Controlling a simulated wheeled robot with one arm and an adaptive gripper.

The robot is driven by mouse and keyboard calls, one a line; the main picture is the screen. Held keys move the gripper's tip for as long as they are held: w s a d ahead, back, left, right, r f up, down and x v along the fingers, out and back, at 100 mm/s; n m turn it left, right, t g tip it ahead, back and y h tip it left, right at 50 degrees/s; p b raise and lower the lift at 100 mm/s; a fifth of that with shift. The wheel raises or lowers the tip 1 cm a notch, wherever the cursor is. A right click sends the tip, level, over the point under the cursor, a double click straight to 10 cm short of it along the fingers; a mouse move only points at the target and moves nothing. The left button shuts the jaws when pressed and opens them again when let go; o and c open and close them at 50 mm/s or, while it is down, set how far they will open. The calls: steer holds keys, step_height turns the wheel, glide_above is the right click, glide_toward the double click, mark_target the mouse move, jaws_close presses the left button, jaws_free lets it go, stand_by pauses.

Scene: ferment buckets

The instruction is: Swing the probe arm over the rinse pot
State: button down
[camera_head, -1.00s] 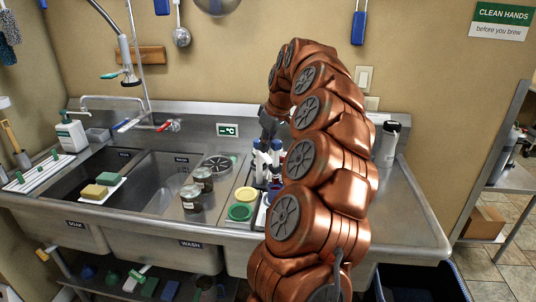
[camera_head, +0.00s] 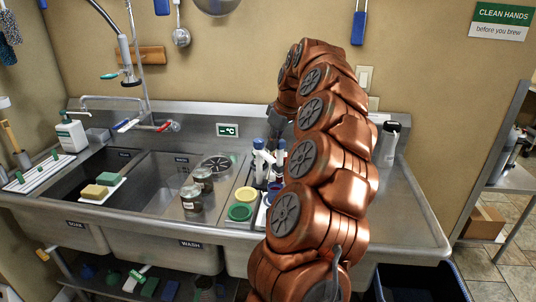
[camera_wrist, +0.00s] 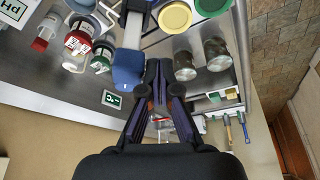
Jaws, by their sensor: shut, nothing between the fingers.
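My gripper (camera_wrist: 157,78) is shut and empty in the wrist view. In the head view it is mostly hidden behind my own arm, near the back of the sink. A pale bar with a blue end block (camera_wrist: 128,70), which looks like the probe arm, lies just left of my fingertips in the wrist view; I cannot tell if they touch. In the head view, white uprights with blue tops (camera_head: 259,145) stand left of my arm. A blue-rimmed pot (camera_head: 273,187), partly hidden by my arm, may be the rinse pot; no label is readable.
Yellow (camera_head: 246,194) and green (camera_head: 240,212) round lids lie left of my arm. Glass jars (camera_head: 191,197) stand by the wash basin. A canister (camera_head: 388,143) stands right. The right drainboard is largely clear.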

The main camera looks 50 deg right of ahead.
steer(key=shift+s+d, duration=0.25)
steer(key=shift+d, duration=0.25)
steer(key=shift+s+d+p, duration=0.25)
steer(key=shift+d+p, duration=0.05)
steer(key=shift+d, duration=0.45)
steer(key=shift+s+d+p, duration=0.2)
steer(key=shift+d+p, duration=0.1)
steer(key=shift+d, duration=0.4)
steer(key=d+p, duration=0.2)
steer(key=d, duration=0.1)
steer(key=shift+s+d, duration=0.1)
steer(key=shift+d, duration=0.05)
